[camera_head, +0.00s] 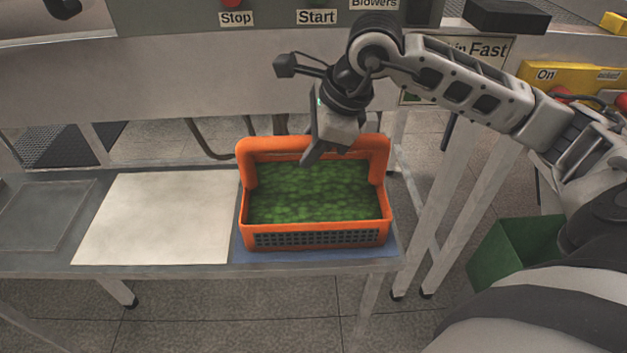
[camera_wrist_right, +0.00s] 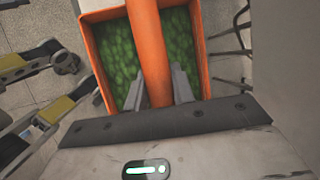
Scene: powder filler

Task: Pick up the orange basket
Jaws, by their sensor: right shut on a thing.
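The orange basket (camera_head: 316,238) stands on a blue mat at the right end of the low table in the head view. It is filled with small green pieces (camera_head: 310,195). Its handle (camera_head: 262,146) shows along the far side. My right gripper (camera_head: 322,158) comes down on the handle from above. In the right wrist view the basket (camera_wrist_right: 94,52) lies below, and its handle (camera_wrist_right: 150,55) runs between the two fingers of my right gripper (camera_wrist_right: 158,92), which is shut on it. The head view does not show clearly whether the basket touches the mat. My left gripper is not in view.
A white sheet (camera_head: 155,218) lies on the table (camera_head: 190,271) left of the basket. A machine with Stop and Start labels (camera_head: 316,17) rises behind. A green bin (camera_head: 510,254) stands on the floor at the right, past the table legs.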

